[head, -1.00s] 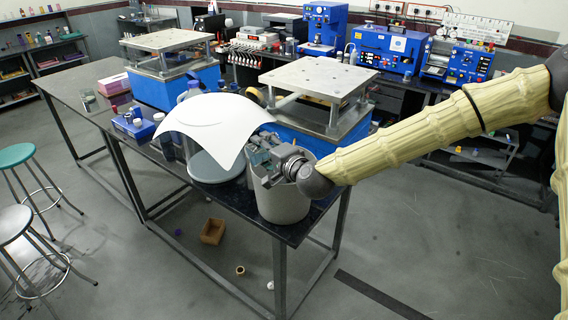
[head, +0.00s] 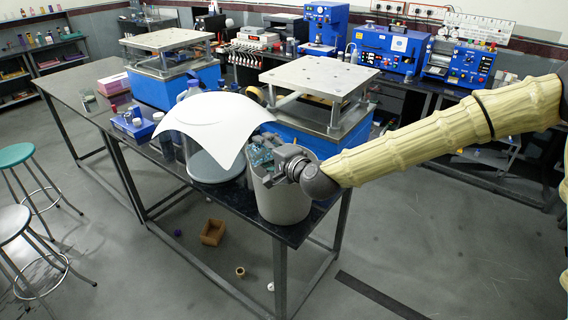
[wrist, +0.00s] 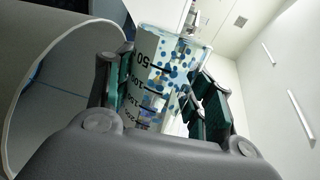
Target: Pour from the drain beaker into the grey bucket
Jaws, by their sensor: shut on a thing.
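The grey bucket (head: 281,204) stands upright at the front right corner of the dark table. My gripper (head: 264,154) is over the bucket's mouth, reaching in from the right. In the wrist view my gripper (wrist: 160,95) is shut on the clear drain beaker (wrist: 155,75), which has black graduation marks and blue and pale dots showing on it. The beaker looks tilted. In the head view it is small and partly hidden by the fingers, and I cannot see any liquid stream. The bucket's inside is mostly hidden by my gripper.
A curved white sheet (head: 210,118) lies over a round pale container (head: 213,168) just left of the bucket. A blue press with a metal top plate (head: 318,77) stands behind. A pale curved edge (wrist: 62,62) is close on the left in the wrist view.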

